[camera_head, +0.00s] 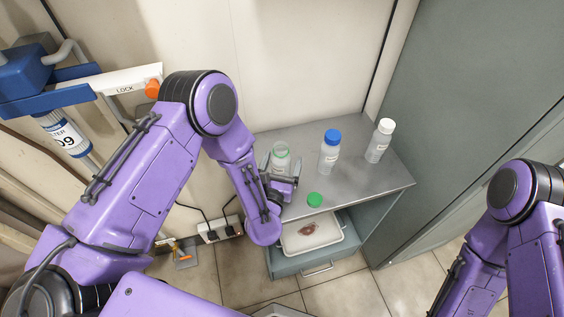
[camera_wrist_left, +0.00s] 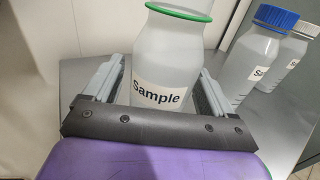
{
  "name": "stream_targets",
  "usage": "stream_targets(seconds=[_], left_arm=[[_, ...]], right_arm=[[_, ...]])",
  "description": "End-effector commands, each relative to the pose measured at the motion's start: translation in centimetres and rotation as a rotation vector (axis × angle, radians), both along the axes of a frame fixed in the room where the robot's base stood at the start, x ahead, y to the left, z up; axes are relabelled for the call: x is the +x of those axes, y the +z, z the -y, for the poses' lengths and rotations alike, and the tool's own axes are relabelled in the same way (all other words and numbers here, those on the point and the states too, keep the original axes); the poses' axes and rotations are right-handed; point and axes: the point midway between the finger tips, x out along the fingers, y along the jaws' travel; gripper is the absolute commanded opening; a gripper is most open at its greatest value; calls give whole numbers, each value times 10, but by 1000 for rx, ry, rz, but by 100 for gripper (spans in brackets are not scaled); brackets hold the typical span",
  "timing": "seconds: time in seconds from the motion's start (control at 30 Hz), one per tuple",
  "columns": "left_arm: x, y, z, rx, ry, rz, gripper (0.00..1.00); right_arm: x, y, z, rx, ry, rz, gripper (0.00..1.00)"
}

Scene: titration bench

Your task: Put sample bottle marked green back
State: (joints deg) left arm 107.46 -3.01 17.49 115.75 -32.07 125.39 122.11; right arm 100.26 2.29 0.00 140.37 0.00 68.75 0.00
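The green-marked sample bottle (camera_head: 280,158) is clear, has a green ring at its neck and no cap on, and stands on the grey bench top. Its "Sample" label (camera_wrist_left: 159,95) faces me in the left wrist view. My left gripper (camera_head: 281,165) is around it, one finger on each side. The fingers look open, with a narrow gap at the left side of the bottle in the left wrist view. A green cap (camera_head: 315,199) lies on the bench near the front edge. My right arm shows at the right, but its gripper is out of view.
A blue-capped bottle (camera_head: 329,151) and a white-capped bottle (camera_head: 380,141) stand to the right on the bench top (camera_head: 362,183). Below is an open drawer (camera_head: 317,257) with a white tray (camera_head: 339,236). A wall stands close behind, and a grey-green cabinet is at the right.

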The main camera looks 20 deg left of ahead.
Motion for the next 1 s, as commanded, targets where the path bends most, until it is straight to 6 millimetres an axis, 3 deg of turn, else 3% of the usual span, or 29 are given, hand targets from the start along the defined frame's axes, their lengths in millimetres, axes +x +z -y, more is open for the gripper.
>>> stream_targets(seconds=[0.17, 0.5, 0.63, 0.8, 1.0], left_arm=[[-1, 6, 0, 0, -1, 0, 85], [-82, -1, 7, 2, -7, -2, 85], [-106, 1, 9, 1, -5, -1, 85], [-120, 3, 8, 1, -1, 0, 85], [-120, 4, 8, 0, 1, 0, 85]], right_arm=[[0, 5, 0, 0, 0, 0, 0], [0, -25, 0, 0, 0, 0, 0], [0, -30, 0, 0, 0, 0, 0], [0, -32, 0, 0, 0, 0, 0], [0, -32, 0, 0, 0, 0, 0]])
